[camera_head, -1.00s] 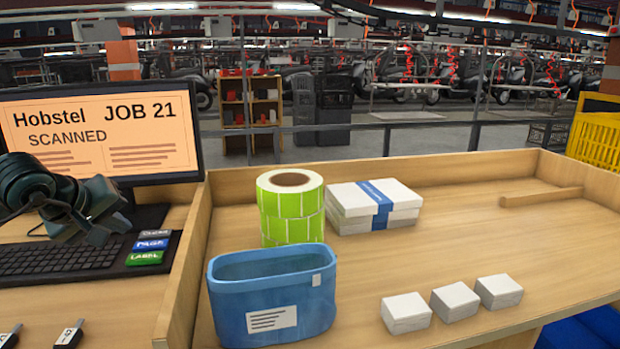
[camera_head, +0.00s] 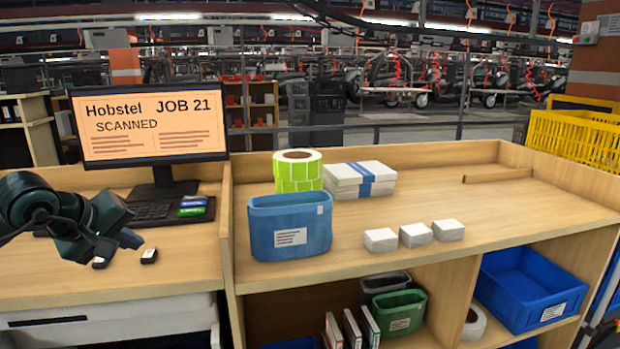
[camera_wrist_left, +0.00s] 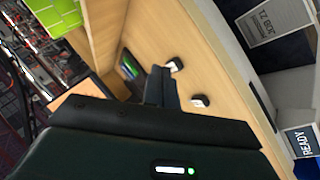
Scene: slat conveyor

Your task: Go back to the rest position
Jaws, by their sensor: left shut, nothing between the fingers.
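My left gripper (camera_head: 122,244) is dark green and black and hangs over the left desk, in front of the keyboard (camera_head: 152,211). It is shut and holds nothing. In the left wrist view the gripper (camera_wrist_left: 162,85) is seen from behind, with its fingers together above the wooden desk top. My right gripper is not in view.
A monitor (camera_head: 150,125) reads "JOB 21 SCANNED". A blue bin (camera_head: 262,235), green label rolls (camera_head: 298,180) and white boxes (camera_head: 360,181) stand on the right bench (camera_head: 450,195). Shelves lie below it.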

